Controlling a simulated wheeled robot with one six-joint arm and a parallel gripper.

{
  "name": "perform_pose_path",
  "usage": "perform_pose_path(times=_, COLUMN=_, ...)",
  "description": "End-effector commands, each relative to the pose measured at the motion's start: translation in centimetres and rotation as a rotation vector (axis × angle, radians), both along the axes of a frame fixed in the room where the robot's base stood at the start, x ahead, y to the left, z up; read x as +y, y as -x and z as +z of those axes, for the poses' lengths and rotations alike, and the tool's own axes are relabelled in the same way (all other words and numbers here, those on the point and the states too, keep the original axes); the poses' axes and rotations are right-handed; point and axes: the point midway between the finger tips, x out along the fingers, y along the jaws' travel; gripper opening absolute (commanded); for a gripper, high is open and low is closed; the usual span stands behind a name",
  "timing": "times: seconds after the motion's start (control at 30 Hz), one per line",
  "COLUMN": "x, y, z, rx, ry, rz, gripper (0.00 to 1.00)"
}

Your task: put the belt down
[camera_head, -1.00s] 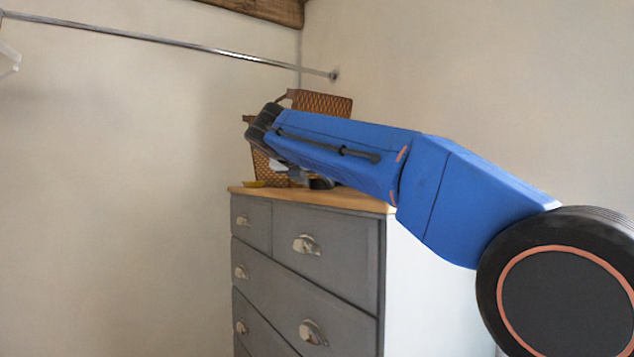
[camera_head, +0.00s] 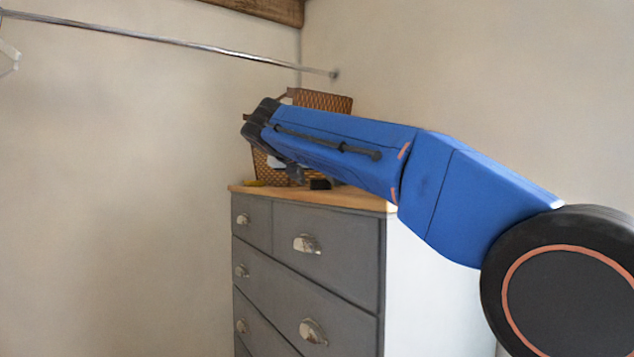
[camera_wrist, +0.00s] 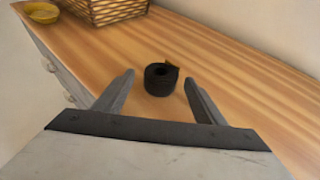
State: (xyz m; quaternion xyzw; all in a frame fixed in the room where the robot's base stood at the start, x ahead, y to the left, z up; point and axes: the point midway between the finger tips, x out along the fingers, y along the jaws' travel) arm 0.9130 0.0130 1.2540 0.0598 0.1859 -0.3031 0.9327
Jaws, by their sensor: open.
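The belt (camera_wrist: 161,79) is a black coiled roll with a small brownish end, resting on the wooden top of the dresser in the wrist view. It also shows as a small dark shape on the dresser top in the head view (camera_head: 320,184). My gripper (camera_wrist: 158,88) is open, with one finger on each side of the belt in the picture and a gap between each finger and the roll. In the head view my arm hides part of the dresser top.
The grey dresser (camera_head: 330,245) has a bare wooden top (camera_wrist: 240,70) to the right of the belt. A woven basket (camera_wrist: 105,10) stands behind it, with a yellow bowl (camera_wrist: 41,12) at the far left corner. A metal rail (camera_head: 180,43) runs along the wall.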

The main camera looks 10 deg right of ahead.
Motion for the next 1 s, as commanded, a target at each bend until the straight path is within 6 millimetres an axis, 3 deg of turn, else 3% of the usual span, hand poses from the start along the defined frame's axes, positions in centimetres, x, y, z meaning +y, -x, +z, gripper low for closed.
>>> perform_pose_path(times=0.5, x=5.0, y=6.7, z=3.5, rx=-0.001, ry=-0.001, rz=0.003, gripper=0.64)
perform_pose_path(times=0.73, x=5.8, y=8.0, z=4.1, rx=-0.001, ry=-0.001, rz=0.001, gripper=0.64)
perform_pose_path(times=1.0, x=5.9, y=8.1, z=4.2, rx=-0.001, ry=-0.001, rz=0.0, gripper=0.64)
